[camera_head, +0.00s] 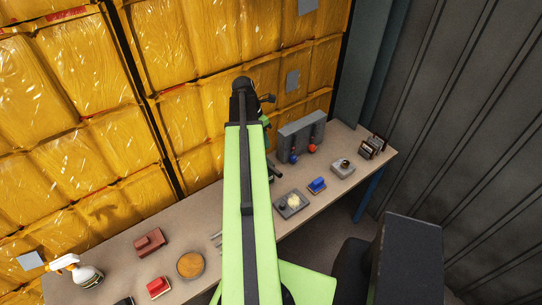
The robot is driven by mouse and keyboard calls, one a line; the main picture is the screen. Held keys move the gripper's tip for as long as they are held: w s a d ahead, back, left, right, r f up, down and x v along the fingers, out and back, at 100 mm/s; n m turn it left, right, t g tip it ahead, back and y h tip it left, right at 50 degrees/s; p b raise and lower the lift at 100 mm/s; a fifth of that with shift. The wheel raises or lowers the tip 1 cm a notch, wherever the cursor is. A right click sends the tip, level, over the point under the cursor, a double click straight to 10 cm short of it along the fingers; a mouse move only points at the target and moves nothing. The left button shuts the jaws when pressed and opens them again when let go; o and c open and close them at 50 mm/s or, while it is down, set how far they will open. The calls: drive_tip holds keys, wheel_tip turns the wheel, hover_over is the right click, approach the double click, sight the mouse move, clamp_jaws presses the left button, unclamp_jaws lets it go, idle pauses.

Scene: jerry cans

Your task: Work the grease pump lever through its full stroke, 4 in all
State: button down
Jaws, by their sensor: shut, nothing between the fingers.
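A grey upright housing (302,136) stands at the back of the bench, with a blue-knobbed lever (293,158) and a red-knobbed lever (312,149) at its front. I cannot tell for sure which part is the grease pump lever. My green arm reaches up the middle of the view and hides the bench behind it.
Yellow wrapped stacks rise behind.

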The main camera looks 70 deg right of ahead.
drive_tip(key=r, duration=0.1)
drive_tip(key=b, duration=1.4)
approach(276, 170)
drive_tip(key=x, duration=0.6)
drive_tip(key=shift+s+a+f, duration=0.1)
drive_tip(key=shift+a+f, duration=0.05)
drive_tip(key=shift+f, duration=0.2)
drive_tip(key=shift+s+f, duration=0.15)
